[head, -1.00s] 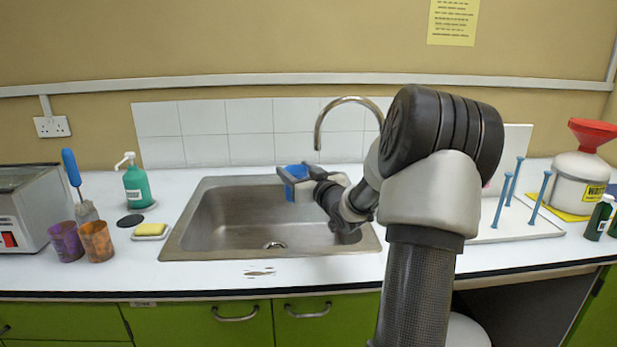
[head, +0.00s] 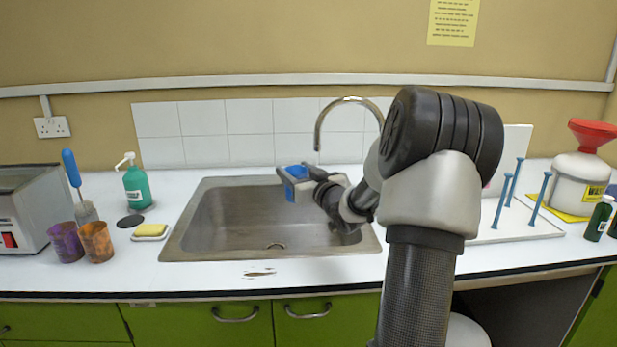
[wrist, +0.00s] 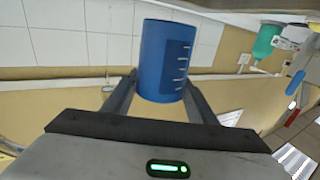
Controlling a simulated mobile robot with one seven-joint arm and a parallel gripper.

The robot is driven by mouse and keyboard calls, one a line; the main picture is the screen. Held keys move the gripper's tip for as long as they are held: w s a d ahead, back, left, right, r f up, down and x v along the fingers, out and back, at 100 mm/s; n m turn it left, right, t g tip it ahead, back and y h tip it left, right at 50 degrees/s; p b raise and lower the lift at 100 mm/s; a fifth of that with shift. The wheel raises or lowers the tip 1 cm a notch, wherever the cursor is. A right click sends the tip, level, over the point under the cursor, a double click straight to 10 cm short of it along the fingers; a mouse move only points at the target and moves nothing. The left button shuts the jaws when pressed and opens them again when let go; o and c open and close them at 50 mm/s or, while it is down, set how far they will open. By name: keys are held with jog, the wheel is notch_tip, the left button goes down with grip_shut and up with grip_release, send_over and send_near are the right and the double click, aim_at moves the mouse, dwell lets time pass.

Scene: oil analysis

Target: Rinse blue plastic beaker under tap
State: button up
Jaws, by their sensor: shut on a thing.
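The blue plastic beaker (head: 297,172) is held over the sink (head: 225,225), near its back edge. My gripper (head: 297,181) is shut on it, one finger on each side. In the wrist view the blue beaker (wrist: 163,58), with white graduation marks, sits between my gripper's fingers (wrist: 158,95); I cannot tell its exact tilt. The curved metal tap (head: 349,99) stands behind the sink. Its spout end is above and slightly right of the beaker in the head view. No water stream is visible. My arm hides the tap's base.
Left of the sink are a yellow sponge (head: 151,230), a green soap bottle (head: 137,187), and purple (head: 66,242) and orange (head: 97,241) beakers. A white rack with blue pegs (head: 505,190) and a red-funnelled container (head: 580,178) stand right. The sink basin is empty.

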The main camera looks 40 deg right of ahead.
jog(key=s+a+r+p, duration=0.1)
jog(key=s+a+r, duration=0.1)
jog(key=a+r, duration=0.2)
jog(key=shift+s+a+p, duration=0.2)
jog(key=shift+s+p, duration=0.05)
jog(key=shift+p, duration=0.05)
dwell(0.9)
